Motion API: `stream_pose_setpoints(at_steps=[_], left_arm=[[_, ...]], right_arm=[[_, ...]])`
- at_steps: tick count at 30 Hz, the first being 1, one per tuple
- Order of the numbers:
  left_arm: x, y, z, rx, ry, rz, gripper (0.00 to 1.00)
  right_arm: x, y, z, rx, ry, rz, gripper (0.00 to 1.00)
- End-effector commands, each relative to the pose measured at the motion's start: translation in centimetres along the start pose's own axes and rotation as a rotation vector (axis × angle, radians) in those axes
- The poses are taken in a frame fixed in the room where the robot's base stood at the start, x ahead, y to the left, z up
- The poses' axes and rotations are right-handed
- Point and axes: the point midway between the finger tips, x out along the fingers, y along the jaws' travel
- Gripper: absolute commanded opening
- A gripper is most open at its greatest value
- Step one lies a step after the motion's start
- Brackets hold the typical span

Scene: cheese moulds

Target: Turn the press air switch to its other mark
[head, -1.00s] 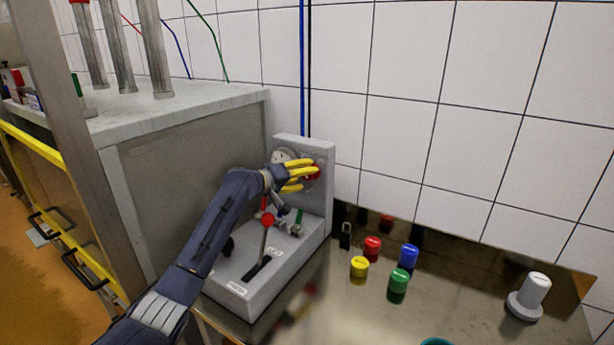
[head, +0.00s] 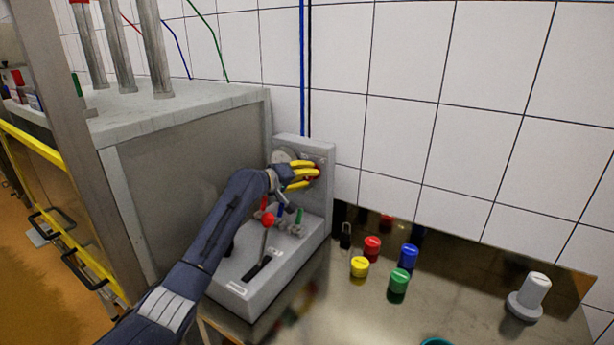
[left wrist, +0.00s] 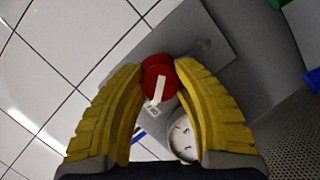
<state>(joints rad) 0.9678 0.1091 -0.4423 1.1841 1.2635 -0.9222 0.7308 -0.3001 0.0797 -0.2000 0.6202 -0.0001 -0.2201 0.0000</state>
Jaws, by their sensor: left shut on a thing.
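The press air switch is a red round knob (left wrist: 158,72) with a white bar, set on the upright grey panel (head: 325,200) at the back of the control box. In the left wrist view the bar points down, slightly left, towards the picture's bottom. My left gripper (head: 316,174) has its yellow fingers on both sides of the knob and is shut on it; its fingertips (left wrist: 160,66) also show in the left wrist view. In the head view the fingers hide most of the knob. The marks around it are not readable. My right gripper is not in view.
A round white gauge (left wrist: 183,138) sits beside the knob. Below, the control box (head: 250,290) carries a lever with a red ball (head: 268,218) and small valves close under my wrist. Coloured weights or caps stand on the steel table, including a yellow one (head: 359,267).

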Motion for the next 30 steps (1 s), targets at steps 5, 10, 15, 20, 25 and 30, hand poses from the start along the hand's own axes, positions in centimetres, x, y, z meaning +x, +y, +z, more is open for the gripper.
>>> stream_pose_setpoints(at_steps=[5, 10, 15, 20, 25, 30], left_arm=[[-0.01, -0.01, 0.0, 0.0, 0.0, 0.0, 0.01], [0.0, -0.02, 0.04, 0.0, -0.001, 0.0, 0.0], [0.03, -0.05, 0.1, -0.001, -0.002, 0.0, 0.0], [0.05, -0.15, 0.17, -0.058, -0.006, 0.018, 0.0], [0.07, -0.1, 0.23, -0.158, -0.011, 0.053, 0.0], [0.09, -0.09, 0.28, -0.16, -0.012, 0.054, 0.0]], right_arm=[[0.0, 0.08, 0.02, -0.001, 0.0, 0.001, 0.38], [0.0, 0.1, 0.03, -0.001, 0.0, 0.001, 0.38], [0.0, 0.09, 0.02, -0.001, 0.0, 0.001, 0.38], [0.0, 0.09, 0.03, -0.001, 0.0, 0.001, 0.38], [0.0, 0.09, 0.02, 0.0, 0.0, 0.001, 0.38], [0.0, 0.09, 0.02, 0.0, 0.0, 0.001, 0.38]])
